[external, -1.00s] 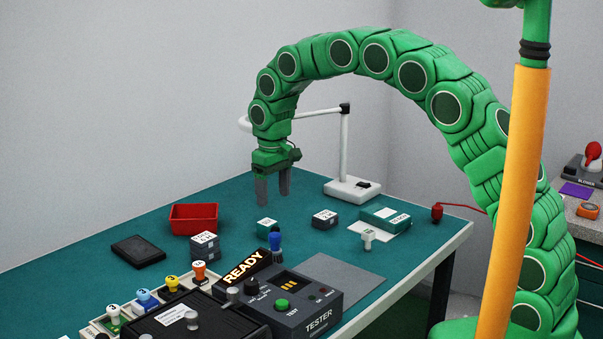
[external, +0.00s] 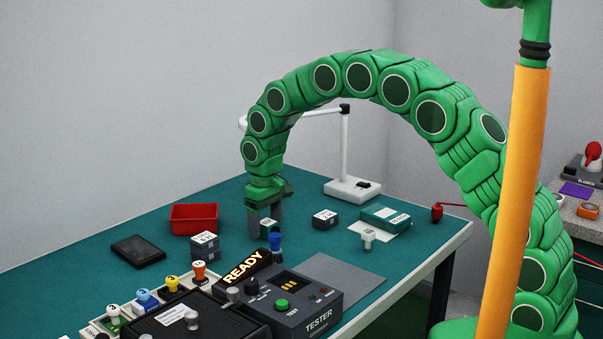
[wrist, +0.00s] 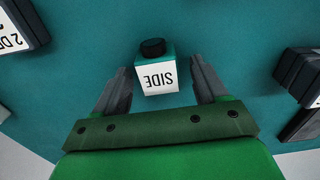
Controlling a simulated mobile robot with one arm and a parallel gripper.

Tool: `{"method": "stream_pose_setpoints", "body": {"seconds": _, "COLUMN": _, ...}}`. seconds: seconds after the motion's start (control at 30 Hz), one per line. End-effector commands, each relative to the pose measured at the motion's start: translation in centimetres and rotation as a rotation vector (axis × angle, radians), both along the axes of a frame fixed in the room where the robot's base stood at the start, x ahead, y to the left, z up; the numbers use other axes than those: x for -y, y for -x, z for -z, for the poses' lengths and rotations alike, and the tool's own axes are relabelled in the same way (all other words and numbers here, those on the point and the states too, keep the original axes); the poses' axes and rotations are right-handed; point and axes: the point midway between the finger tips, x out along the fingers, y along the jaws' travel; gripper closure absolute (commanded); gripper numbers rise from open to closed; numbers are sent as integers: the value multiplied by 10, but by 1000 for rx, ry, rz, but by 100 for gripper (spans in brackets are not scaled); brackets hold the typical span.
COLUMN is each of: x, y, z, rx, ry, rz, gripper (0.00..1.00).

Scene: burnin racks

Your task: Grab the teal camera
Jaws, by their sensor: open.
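The teal camera (wrist: 155,77) is a small teal cube with a white label reading SIDE and a dark round lens. In the wrist view it sits between the two open fingers of my gripper (wrist: 158,88), with a gap on each side. In the external view the teal camera (external: 268,226) stands on the table, partly hidden by my gripper (external: 265,228), whose fingers reach down around it. My gripper is open and holds nothing.
A dark labelled block (external: 205,245) stands to the left and another (external: 325,219) to the right. A red tray (external: 194,218) lies behind. The tester (external: 305,292) with a lit READY sign and a blue-topped plug (external: 275,243) stand in front. A white lamp stand (external: 352,190) is behind.

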Motion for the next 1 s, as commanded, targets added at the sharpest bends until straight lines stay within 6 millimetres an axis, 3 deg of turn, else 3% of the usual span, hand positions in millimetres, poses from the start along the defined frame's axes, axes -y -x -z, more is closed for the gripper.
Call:
{"method": "stream_pose_setpoints", "body": {"seconds": 0.3, "x": 0, "y": 0, "z": 6, "rx": 1, "ry": -1, "rz": 0, "gripper": 29}}
{"method": "stream_pose_setpoints", "body": {"seconds": 0.67, "x": 0, "y": 0, "z": 6, "rx": 1, "ry": -1, "rz": 0, "gripper": 84}}
{"method": "stream_pose_setpoints", "body": {"seconds": 1.0, "x": 0, "y": -1, "z": 2, "rx": 2, "ry": -2, "rz": 0, "gripper": 86}}
